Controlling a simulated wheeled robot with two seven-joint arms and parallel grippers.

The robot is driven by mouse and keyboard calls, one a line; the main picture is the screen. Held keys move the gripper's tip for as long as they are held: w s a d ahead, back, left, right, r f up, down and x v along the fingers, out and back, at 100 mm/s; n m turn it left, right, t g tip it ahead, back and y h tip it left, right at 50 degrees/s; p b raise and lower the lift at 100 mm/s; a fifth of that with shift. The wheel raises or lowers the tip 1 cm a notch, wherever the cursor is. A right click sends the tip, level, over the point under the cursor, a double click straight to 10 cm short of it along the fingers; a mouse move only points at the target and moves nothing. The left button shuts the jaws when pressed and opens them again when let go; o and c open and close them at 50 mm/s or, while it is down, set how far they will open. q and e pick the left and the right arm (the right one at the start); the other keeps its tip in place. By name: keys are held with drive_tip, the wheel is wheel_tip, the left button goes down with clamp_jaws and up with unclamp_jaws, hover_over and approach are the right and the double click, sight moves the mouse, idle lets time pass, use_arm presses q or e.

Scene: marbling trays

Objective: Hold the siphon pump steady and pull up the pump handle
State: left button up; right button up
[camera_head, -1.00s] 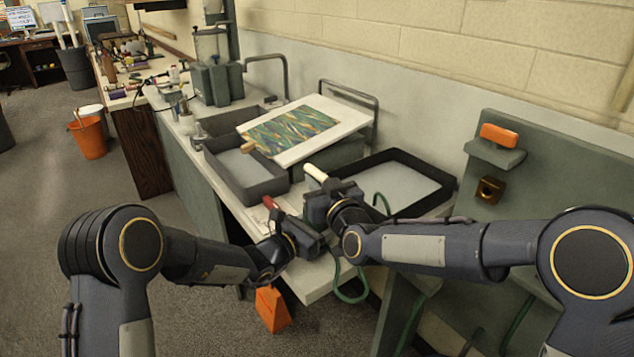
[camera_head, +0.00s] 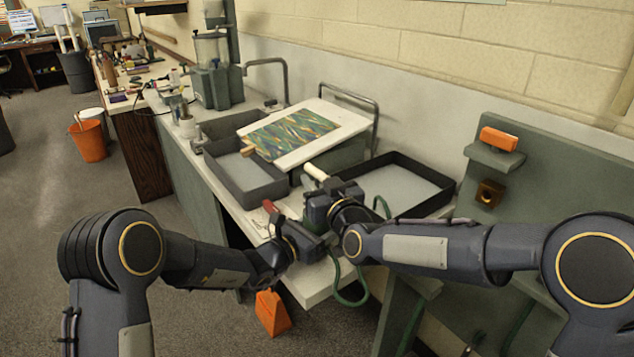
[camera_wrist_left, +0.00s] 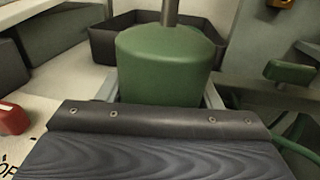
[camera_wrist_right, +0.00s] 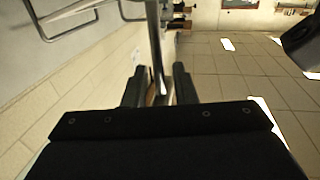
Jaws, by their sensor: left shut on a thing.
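The siphon pump has a green rounded body (camera_wrist_left: 170,65) with a metal shaft rising from its top in the left wrist view. My left gripper (camera_head: 318,225) is shut on the pump body, low near the counter's front edge. The pale pump handle (camera_head: 315,172) sticks out to the upper left of my right gripper (camera_head: 320,198). In the right wrist view the metal shaft (camera_wrist_right: 155,45) runs between the two fingers. There is a gap between them, and their grip on the handle is hidden. The grippers hide much of the pump in the head view.
A dark tray (camera_head: 446,190) stands behind the pump, and a grey tray (camera_head: 282,185) lies left of it. A marbled sheet (camera_head: 295,131) rests on a tilted white board. A green hose (camera_head: 347,303) loops over the counter edge. A red object (camera_head: 269,206) lies near my left gripper.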

drive_tip(key=v, duration=1.2)
use_arm(q)
drive_tip(key=o, duration=1.1)
drive_tip(key=shift+o, duration=0.2)
drive_tip(key=shift+s+a, duration=0.1)
